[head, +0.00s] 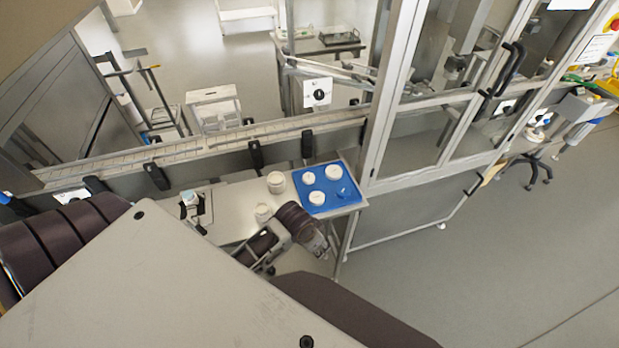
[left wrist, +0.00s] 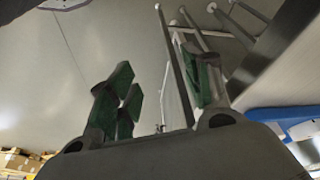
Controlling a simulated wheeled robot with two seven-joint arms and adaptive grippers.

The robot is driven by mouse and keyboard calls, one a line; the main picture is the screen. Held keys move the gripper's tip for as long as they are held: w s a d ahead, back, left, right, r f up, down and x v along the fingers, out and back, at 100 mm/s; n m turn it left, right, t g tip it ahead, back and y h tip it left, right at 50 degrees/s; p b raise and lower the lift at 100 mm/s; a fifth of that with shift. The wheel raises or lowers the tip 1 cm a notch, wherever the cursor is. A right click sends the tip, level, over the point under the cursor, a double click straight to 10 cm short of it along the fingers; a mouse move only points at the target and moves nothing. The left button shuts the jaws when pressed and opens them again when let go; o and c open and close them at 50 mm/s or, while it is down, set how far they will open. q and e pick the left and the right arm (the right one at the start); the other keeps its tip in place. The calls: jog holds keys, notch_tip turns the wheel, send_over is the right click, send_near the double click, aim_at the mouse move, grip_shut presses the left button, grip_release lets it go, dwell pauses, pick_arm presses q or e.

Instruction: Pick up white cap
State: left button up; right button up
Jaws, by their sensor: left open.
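Several white round caps lie on a blue tray (head: 327,205) at the right end of the table in the head view: a left one (head: 309,178), a back one (head: 333,172) and a front one (head: 317,198). My left gripper (head: 258,260) is at the table's front edge, left of and below the tray, apart from the caps. In the left wrist view its green-padded fingers (left wrist: 160,100) are spread with nothing between them. The tray's blue edge (left wrist: 262,116) shows at the right there. My right gripper is not in view.
A white jar (head: 276,182) and another white one (head: 263,213) stand on the table (head: 232,205) left of the tray. A small container in a black holder (head: 195,207) is further left. A conveyor (head: 210,145) runs behind, and a framed glass cabinet (head: 430,140) stands right.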

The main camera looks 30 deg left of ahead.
aim_at(305, 177)
pick_arm(q)
jog(key=w+d+r+m+h, duration=0.1)
jog(key=w+d+r+m, duration=0.2)
jog(key=w+r+m, duration=0.45)
jog(key=shift+g, duration=0.9)
jog(key=w+a+r, duration=0.1)
jog(key=a, duration=0.1)
jog(key=w+a+r, duration=0.2)
jog(key=a, duration=0.1)
jog(key=w+a+r, duration=0.1)
jog(key=a+r, duration=0.1)
jog(key=shift+w+a+p, duration=0.2)
jog(key=shift+w+p, duration=0.1)
jog(key=shift+p, duration=0.1)
jog(key=w+a+r, duration=0.4)
jog(key=a+r, duration=0.4)
jog(key=a, duration=0.3)
jog(key=shift+w+n+g+y, duration=0.3)
jog(key=shift+n+g+y, duration=0.05)
jog(key=shift+g+y, duration=0.05)
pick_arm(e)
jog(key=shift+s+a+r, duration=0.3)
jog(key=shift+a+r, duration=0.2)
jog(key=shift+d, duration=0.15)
